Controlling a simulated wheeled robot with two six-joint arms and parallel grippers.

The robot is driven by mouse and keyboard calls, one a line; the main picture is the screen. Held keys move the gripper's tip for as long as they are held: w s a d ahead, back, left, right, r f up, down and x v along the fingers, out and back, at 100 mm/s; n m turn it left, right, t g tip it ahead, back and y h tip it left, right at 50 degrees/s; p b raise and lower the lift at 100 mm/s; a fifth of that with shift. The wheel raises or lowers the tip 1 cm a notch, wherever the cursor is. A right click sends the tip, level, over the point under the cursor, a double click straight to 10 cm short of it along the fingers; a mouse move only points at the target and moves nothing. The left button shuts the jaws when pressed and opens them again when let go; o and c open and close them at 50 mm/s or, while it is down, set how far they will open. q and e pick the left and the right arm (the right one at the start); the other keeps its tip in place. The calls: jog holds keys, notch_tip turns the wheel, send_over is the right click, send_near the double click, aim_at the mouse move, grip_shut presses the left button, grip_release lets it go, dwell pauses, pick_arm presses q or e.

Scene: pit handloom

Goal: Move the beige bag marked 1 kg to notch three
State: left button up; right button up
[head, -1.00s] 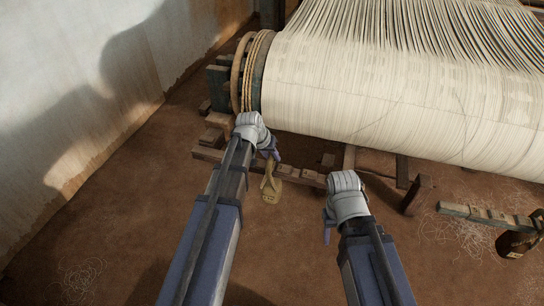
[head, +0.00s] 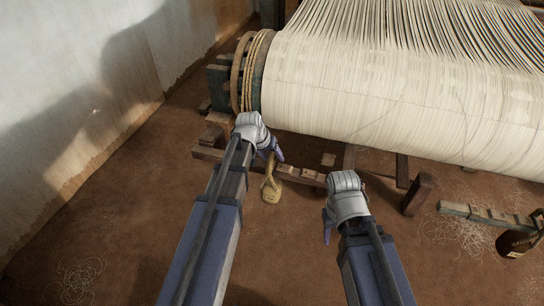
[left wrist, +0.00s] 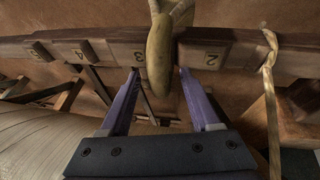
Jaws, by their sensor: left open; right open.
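The beige bag (head: 271,190) hangs from the notched bar (head: 310,178) below the cloth roll in the head view. Its mark is too small to read. In the left wrist view, the beige loop (left wrist: 160,55) crosses the bar between the carved 3 (left wrist: 138,56) and 2 (left wrist: 211,60), close to the 3. My left gripper (head: 272,153) is open at the bar; in the left wrist view its fingers stand on either side of the loop, apart from it. My right gripper (head: 327,225) is to the right of the bag, open and empty.
A pale cord (left wrist: 268,60) is looped over the bar beyond the 2. The large cloth roll (head: 390,105) and its wooden wheel (head: 242,75) stand behind the bar. A dark bag (head: 515,243) hangs from another notched bar (head: 480,214) at the right.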

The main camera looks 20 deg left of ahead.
pick_arm(q)
jog(key=p+v, duration=0.7)
jog(key=shift+r, duration=0.35)
jog(key=shift+s+a, duration=0.1)
jog(key=shift+s, duration=0.05)
jog(key=shift+s+d+f, duration=0.1)
jog(key=shift+s+d, duration=0.15)
jog(key=shift+d, duration=0.05)
jog(key=s+d+f+m+g+y, duration=0.1)
jog(key=s+d+m+g+y, duration=0.1)
jog(key=s+d, duration=0.7)
jog(key=s+d+f+m+g+y, duration=0.1)
jog(key=s+d+m+g+y, duration=0.3)
jog(key=s, duration=0.8)
notch_tip(320, 180, up, 16)
jog(key=n+t+h+p, duration=0.1)
jog(key=n+h+p, duration=0.1)
jog(key=p, duration=1.3)
jog(key=shift+w+d+h+p, duration=0.15)
jog(key=shift+d+h+p, duration=0.15)
jog(key=shift+d+p, duration=0.1)
jog(key=shift+f, duration=0.1)
jog(key=shift+c, duration=0.3)
